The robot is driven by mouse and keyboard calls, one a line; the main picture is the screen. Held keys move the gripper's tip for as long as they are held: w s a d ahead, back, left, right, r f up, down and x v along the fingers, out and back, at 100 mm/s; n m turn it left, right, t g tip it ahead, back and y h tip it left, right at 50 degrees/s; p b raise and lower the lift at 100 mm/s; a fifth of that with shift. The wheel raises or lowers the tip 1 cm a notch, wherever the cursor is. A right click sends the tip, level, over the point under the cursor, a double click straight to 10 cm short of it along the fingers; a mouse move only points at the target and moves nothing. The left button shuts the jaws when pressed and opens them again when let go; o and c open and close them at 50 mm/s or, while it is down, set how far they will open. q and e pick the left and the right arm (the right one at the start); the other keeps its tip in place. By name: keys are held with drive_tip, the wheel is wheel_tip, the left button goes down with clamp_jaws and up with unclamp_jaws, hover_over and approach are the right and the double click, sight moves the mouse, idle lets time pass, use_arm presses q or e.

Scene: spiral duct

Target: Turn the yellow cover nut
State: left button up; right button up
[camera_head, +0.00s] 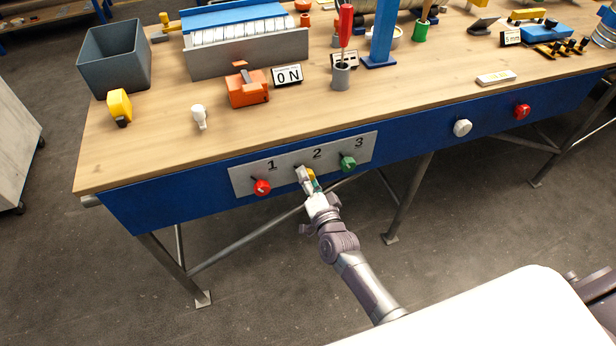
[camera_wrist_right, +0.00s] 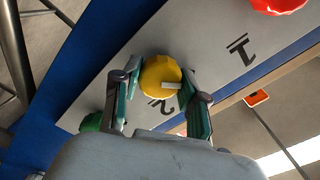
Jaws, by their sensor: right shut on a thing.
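The yellow cover nut (camera_wrist_right: 160,82) sits on the grey panel by the number 2, with a white mark on its face pointing to the right in the right wrist view. In the head view the yellow nut (camera_head: 311,174) is partly hidden by my right gripper (camera_head: 309,177). My right gripper also shows in the right wrist view (camera_wrist_right: 160,92), with one finger on each side of the nut, shut on it. My left gripper is not in either view.
On the grey panel (camera_head: 235,180), a red nut (camera_head: 262,187) is at number 1 and a green nut (camera_head: 348,163) at number 3. A white knob (camera_head: 462,127) and a red knob (camera_head: 522,111) are farther right on the blue front. The wooden table (camera_head: 150,165) holds several objects.

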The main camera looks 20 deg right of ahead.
drive_tip(key=shift+n, duration=0.3)
drive_tip(key=o, duration=1.1)
drive_tip(key=shift+o, duration=0.2)
drive_tip(key=s, duration=1.2)
drive_tip(key=shift+d, duration=0.15)
